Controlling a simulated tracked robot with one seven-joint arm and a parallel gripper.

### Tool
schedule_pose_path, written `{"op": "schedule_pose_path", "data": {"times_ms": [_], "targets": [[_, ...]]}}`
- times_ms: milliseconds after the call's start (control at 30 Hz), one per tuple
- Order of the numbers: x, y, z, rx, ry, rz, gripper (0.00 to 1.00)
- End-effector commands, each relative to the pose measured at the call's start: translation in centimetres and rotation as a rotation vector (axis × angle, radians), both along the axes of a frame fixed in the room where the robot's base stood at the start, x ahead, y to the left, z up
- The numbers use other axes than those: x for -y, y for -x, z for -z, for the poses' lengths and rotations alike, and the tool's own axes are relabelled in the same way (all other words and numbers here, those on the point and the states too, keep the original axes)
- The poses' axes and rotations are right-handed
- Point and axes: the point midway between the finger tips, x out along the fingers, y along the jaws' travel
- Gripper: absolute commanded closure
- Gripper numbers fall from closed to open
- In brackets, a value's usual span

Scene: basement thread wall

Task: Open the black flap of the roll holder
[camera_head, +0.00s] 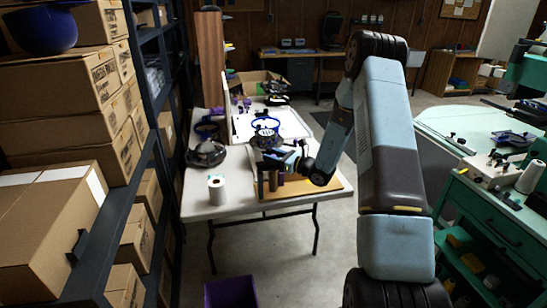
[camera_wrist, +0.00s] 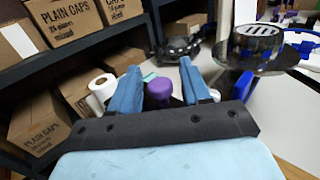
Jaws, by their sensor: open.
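I cannot pick out a roll holder or its black flap for certain. My gripper (camera_head: 290,160) is over the table, to the right of the roll. In the wrist view its two blue fingers (camera_wrist: 160,88) are apart. A purple round-topped item (camera_wrist: 158,91) shows between them; whether they touch it is unclear. A black device with a slotted silver disc (camera_wrist: 260,38) is to the right of the fingers.
The white table (camera_head: 205,208) carries a black device (camera_head: 206,153), a blue ring (camera_head: 265,123) and a wooden board (camera_head: 335,188) near my gripper. A shelf of cardboard boxes (camera_head: 60,90) stands left. A green bench (camera_head: 460,130) stands right. A purple bin (camera_head: 230,292) is on the floor.

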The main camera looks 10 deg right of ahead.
Motion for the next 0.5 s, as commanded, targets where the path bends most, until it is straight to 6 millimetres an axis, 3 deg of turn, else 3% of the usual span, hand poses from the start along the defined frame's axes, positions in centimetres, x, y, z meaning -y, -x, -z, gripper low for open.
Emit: {"op": "schedule_pose_path", "data": {"times_ms": [67, 500], "targets": [[0.01, 0.01, 0.01, 0.0, 0.0, 0.0, 0.55], [0.06, 0.01, 0.0, 0.0, 0.0, 0.001, 0.97]]}}
